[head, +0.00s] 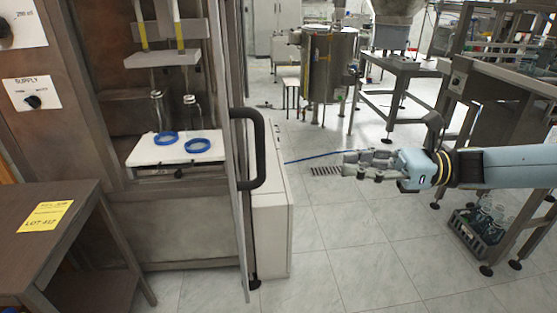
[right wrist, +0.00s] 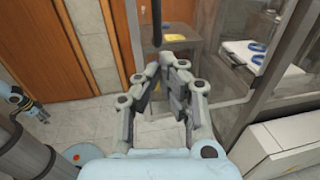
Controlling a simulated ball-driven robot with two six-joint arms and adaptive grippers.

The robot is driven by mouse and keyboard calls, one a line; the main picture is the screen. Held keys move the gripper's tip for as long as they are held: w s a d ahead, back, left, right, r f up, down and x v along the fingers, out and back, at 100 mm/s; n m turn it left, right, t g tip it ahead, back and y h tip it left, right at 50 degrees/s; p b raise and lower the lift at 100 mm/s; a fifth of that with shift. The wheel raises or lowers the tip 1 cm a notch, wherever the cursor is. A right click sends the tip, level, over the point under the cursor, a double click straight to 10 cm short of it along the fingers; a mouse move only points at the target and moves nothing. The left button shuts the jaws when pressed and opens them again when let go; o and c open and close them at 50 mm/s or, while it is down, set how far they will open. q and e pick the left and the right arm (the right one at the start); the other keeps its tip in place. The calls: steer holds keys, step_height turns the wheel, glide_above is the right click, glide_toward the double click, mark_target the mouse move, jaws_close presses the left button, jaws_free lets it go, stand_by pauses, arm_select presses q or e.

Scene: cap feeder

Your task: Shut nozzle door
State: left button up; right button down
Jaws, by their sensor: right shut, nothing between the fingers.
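The nozzle door (head: 232,130) stands open on the filling machine at the left of the head view, seen nearly edge-on. Its black D-shaped handle (head: 258,150) faces right. My right gripper (head: 346,164) is to the right of the handle, apart from it, pointing left. It is shut and empty. In the right wrist view, its fingers (right wrist: 166,72) are in the middle, with a dark vertical bar (right wrist: 157,25) beyond them; I cannot tell whether this is the handle. My left gripper (right wrist: 13,92) is small at that view's left edge, its jaws unclear.
Inside the machine, two blue rings (head: 166,138) lie on a white platform (head: 145,155), with bottles behind. A pale cabinet (head: 270,225) stands below the handle. A brown table (head: 40,240) is front left. A bottle crate (head: 478,228) is at right.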

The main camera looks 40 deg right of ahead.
arm_select(q)
steer(key=shift+s+a+f+b, duration=0.4)
steer(key=shift+s+a+f, duration=0.2)
steer(key=shift+s, duration=0.2)
arm_select(e)
steer(key=x, duration=1.3)
arm_select(q)
steer(key=shift+d, duration=0.1)
arm_select(e)
steer(key=shift+a, duration=0.15)
